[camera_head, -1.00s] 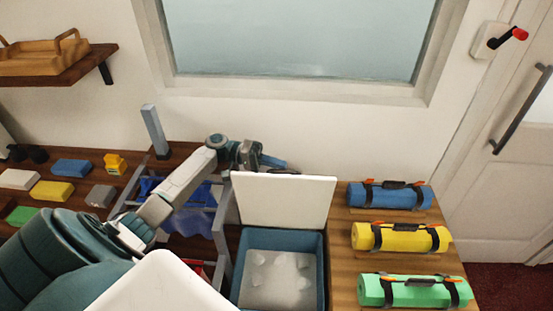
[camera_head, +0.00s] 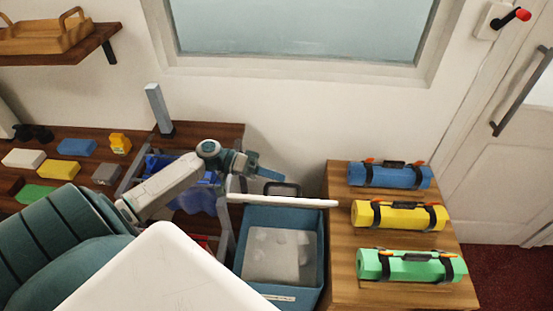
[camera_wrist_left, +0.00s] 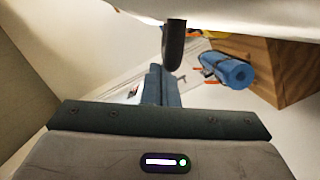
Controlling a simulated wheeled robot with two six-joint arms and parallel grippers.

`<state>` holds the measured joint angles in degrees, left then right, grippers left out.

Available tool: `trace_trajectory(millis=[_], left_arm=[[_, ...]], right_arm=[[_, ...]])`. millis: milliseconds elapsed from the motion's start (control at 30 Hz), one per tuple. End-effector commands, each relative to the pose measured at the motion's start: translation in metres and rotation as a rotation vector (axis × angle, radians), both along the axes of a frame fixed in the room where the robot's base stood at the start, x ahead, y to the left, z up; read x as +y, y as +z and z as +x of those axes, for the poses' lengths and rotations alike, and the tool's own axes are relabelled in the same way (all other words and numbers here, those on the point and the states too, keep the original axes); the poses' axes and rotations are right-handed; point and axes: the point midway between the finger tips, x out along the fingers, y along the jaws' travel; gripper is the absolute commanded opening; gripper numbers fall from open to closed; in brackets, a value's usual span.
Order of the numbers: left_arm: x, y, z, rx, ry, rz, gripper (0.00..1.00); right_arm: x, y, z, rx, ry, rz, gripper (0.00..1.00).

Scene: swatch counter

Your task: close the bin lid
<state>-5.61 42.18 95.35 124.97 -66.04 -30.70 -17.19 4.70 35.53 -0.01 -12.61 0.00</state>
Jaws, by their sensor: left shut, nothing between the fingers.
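The blue bin (camera_head: 283,218) stands right of centre in the head view, its mouth uncovered, with pale grey contents visible inside. Its white lid (camera_head: 285,200) shows almost edge-on along the bin's back side. A pale white surface, which looks like the lid, fills the top of the left wrist view (camera_wrist_left: 235,15). My left gripper (camera_head: 270,174) is shut and empty, just behind the lid; its fingers also show in the left wrist view (camera_wrist_left: 160,88). I cannot tell whether it touches the lid. My right gripper is not in view.
A wooden stand (camera_head: 342,270) right of the bin carries blue (camera_head: 390,175), yellow (camera_head: 400,214) and green (camera_head: 410,266) rolls. A dark hoop (camera_head: 284,189) shows behind the lid. Several coloured blocks lie on the counter (camera_head: 105,150) at left.

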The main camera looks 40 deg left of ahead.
Motion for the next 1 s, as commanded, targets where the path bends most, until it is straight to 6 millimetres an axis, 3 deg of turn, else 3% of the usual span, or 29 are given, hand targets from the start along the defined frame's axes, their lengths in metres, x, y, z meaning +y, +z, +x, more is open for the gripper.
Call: trace_trajectory(millis=[200,400,1000], left_arm=[[-0.016,-0.013,-0.026,0.003,0.0,-0.001,0.0],[-0.023,-0.02,-0.038,0.002,0.0,-0.001,0.0],[-0.026,-0.022,-0.042,0.001,0.0,0.0,0.0]], right_arm=[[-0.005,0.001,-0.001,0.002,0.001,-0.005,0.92],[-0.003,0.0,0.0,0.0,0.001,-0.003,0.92],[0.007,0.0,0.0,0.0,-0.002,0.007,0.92]])
